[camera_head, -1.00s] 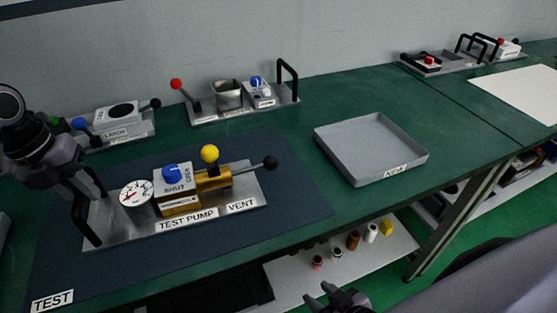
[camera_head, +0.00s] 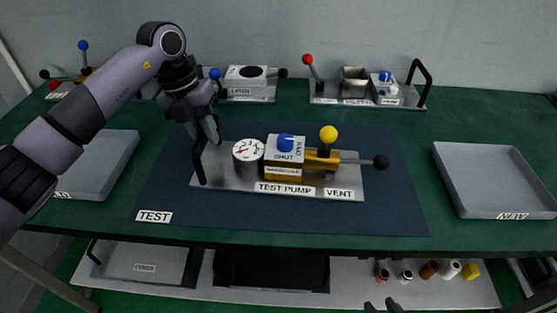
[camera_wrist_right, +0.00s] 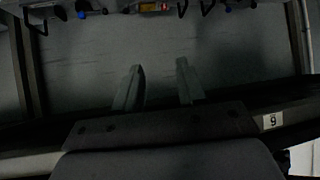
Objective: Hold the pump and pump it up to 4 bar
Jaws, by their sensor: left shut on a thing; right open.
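The test pump (camera_head: 284,185) is a metal plate on the dark mat, with a round white gauge (camera_head: 247,151), a blue SHUT/OPEN knob (camera_head: 286,143), a yellow-knobbed vent (camera_head: 328,134) and a lever ending in a black ball (camera_head: 380,162). The gauge reading is too small to tell. At its left end stands a black handle (camera_head: 199,160). My left gripper (camera_head: 207,135) is shut on this handle. My right gripper (camera_head: 382,307) shows only its tips at the bottom edge, well below the pump; in the right wrist view its fingers (camera_wrist_right: 158,88) are open and empty.
A grey tray labelled NEW (camera_head: 495,180) sits to the right, another tray (camera_head: 100,165) to the left behind my arm. Other lever devices (camera_head: 366,92) line the wall. A lower shelf (camera_head: 345,285) holds several small parts. The mat (camera_head: 395,210) right of the pump is clear.

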